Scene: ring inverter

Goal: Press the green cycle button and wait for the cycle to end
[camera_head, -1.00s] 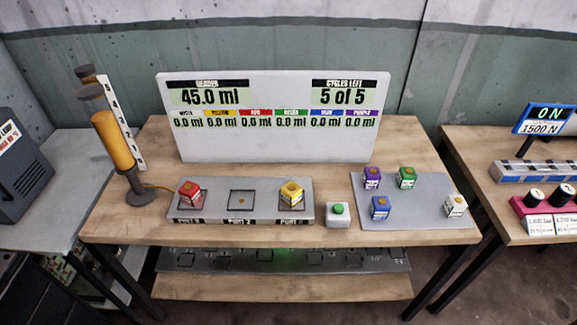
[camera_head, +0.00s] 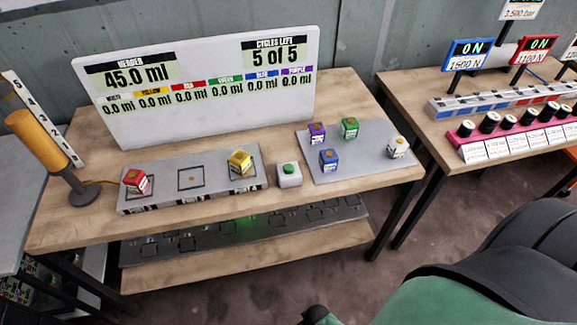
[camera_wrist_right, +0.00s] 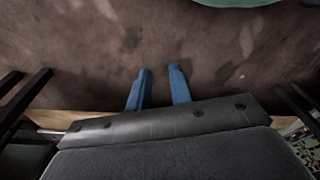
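The green cycle button (camera_head: 289,168) sits on top of a small white box on the wooden table, between the port tray (camera_head: 190,192) and the grey mat. Nothing touches it. The display board (camera_head: 200,88) behind reads 45.0 ml and 5 of 5, with 0.0 ml under each colour. A red block (camera_head: 136,181) and a yellow block (camera_head: 240,161) stand on the outer ports; the middle port is empty. My right gripper (camera_wrist_right: 159,70) shows two blue fingers apart with nothing between them, over bare floor. My left gripper is not in view.
The grey mat (camera_head: 372,166) holds purple, green, blue and white blocks. An orange cylinder (camera_head: 40,137) stands at the table's left end. A second table (camera_head: 415,100) with dials is at the right. My green and black arm covers the lower right.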

